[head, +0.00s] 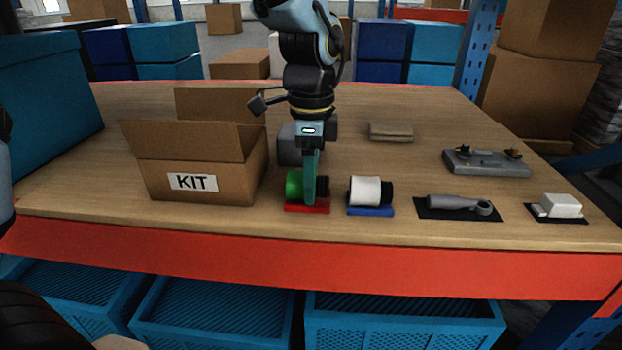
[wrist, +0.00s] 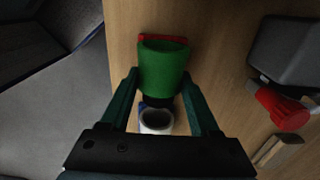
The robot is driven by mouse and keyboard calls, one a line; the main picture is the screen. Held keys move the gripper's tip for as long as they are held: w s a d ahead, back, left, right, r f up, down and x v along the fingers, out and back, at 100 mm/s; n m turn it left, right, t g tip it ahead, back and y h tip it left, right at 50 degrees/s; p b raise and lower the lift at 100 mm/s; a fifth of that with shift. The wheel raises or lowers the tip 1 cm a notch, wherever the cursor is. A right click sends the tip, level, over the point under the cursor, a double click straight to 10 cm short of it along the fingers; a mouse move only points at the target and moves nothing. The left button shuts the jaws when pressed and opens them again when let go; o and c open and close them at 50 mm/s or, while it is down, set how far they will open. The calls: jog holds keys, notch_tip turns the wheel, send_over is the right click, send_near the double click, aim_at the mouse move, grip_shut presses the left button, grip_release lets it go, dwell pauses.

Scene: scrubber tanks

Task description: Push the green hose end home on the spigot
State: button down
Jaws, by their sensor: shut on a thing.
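The green hose end (head: 293,185), with a black ribbed part on its right, is at the red stand (head: 307,206) near the table's front edge. I cannot tell whether it touches the stand. My gripper (head: 310,185) points down and is shut on the green hose end. In the wrist view the hose end (wrist: 163,66) sits between the two fingertips, its open mouth facing up in the picture. A grey block (head: 289,146) stands behind my gripper, partly hidden. In the wrist view a red stub (wrist: 283,108) sticks out of it; it may be the spigot.
A white hose end (head: 365,191) lies on a blue stand (head: 371,211) to the right. An open KIT carton (head: 200,183) stands close on the left. A grey wrench-like tool (head: 455,204), a white block (head: 561,205) and a grey fixture (head: 487,163) are farther right.

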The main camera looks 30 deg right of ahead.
jog(key=shift+r+p, duration=2.3)
jog(key=shift+r, duration=0.35)
